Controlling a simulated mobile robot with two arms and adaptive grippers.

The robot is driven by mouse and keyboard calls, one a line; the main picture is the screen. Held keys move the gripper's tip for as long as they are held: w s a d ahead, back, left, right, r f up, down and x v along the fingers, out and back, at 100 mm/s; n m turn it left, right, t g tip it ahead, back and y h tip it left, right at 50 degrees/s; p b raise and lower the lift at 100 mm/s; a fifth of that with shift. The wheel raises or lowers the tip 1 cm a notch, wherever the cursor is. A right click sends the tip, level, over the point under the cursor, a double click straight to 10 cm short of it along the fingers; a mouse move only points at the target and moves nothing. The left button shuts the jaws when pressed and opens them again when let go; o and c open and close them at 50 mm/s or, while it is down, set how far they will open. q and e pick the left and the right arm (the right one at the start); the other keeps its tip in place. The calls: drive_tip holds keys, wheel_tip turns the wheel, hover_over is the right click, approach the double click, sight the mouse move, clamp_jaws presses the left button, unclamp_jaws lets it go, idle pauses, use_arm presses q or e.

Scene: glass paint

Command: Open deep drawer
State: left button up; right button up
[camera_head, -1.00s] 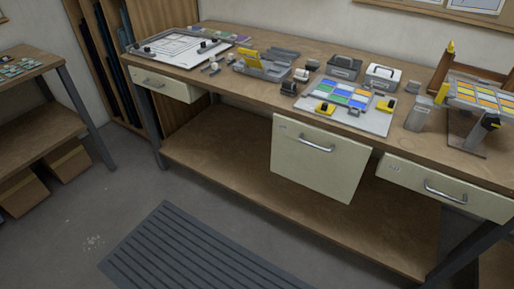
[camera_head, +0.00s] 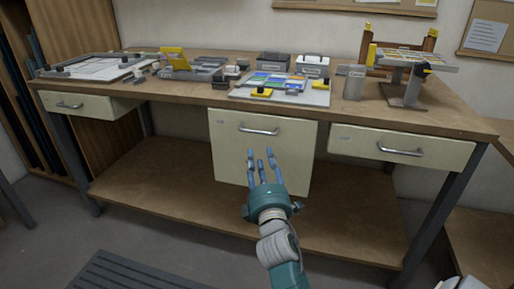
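The deep drawer (camera_head: 228,160) is the tall cream front under the middle of the workbench. It looks shut, flush under the bench top. Its metal bar handle (camera_head: 259,130) is near the top edge of the front. My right gripper (camera_head: 262,153) is in front of the drawer, its fingers pointing up and spread apart, a little below the handle in the picture. Nothing shows between the fingers, and no contact with the handle is seen. The gripper hides part of the drawer's lower front. My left gripper is not in view.
Shallow drawers stand left (camera_head: 95,105) and right (camera_head: 370,148) of the deep one, both with handles. The bench top (camera_head: 440,112) carries tools, boxes and colored tiles. A lower shelf (camera_head: 160,170) runs beneath. A grey ribbed mat (camera_head: 125,272) lies on the floor in front.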

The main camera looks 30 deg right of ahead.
sight(256, 132)
drive_tip(key=x, duration=0.6)
drive_tip(key=r+x, duration=0.1)
drive_tip(key=x, duration=0.3)
drive_tip(key=shift+s+d, duration=0.15)
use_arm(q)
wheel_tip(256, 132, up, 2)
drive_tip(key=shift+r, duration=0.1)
use_arm(e)
drive_tip(key=shift+w+d, duration=0.2)
drive_tip(key=shift+w, duration=0.15)
drive_tip(key=shift+c, duration=0.3)
clamp_jaws()
